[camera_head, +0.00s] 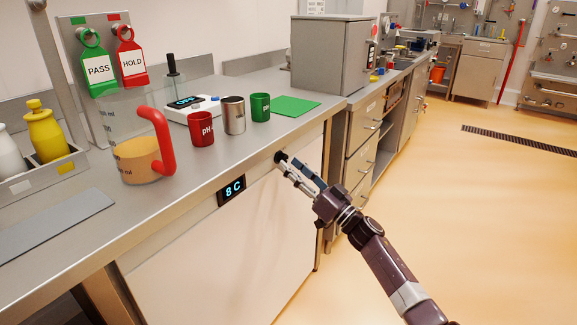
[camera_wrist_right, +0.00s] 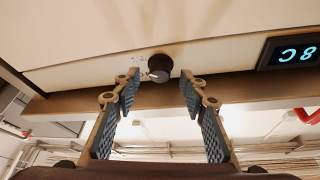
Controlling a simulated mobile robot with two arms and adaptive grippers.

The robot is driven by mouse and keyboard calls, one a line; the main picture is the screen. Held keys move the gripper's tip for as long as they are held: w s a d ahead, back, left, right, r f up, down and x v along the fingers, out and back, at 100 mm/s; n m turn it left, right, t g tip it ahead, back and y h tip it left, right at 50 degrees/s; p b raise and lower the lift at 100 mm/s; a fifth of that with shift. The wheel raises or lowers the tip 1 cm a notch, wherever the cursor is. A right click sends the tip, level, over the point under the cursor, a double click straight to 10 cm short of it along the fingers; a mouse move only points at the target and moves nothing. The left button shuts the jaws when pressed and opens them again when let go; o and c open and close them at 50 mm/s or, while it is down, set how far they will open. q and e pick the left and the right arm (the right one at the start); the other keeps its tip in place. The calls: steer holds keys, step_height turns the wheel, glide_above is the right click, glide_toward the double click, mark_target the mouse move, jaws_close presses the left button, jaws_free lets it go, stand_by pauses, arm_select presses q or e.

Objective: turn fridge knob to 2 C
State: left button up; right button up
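The fridge knob (camera_head: 280,157) is a small dark round knob on the front panel under the counter edge. It also shows in the right wrist view (camera_wrist_right: 159,67), just beyond my fingertips and between them. The fridge display (camera_head: 232,190) reads 8 C and shows upside down in the right wrist view (camera_wrist_right: 293,53). My right gripper (camera_head: 287,166) points at the knob, with its fingers apart; in the right wrist view (camera_wrist_right: 158,88) nothing is between the pads. Whether a fingertip touches the knob, I cannot tell. My left gripper is not in view.
The steel counter (camera_head: 75,245) runs above the fridge panel (camera_head: 235,255). On it stand a beaker with a red handle (camera_head: 138,150), red (camera_head: 201,128), steel (camera_head: 234,115) and green (camera_head: 260,107) cups, and a grey box (camera_head: 330,55). The floor (camera_head: 480,210) at right is clear.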

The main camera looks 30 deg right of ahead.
steer(key=shift+x, duration=1.05)
jaws_close()
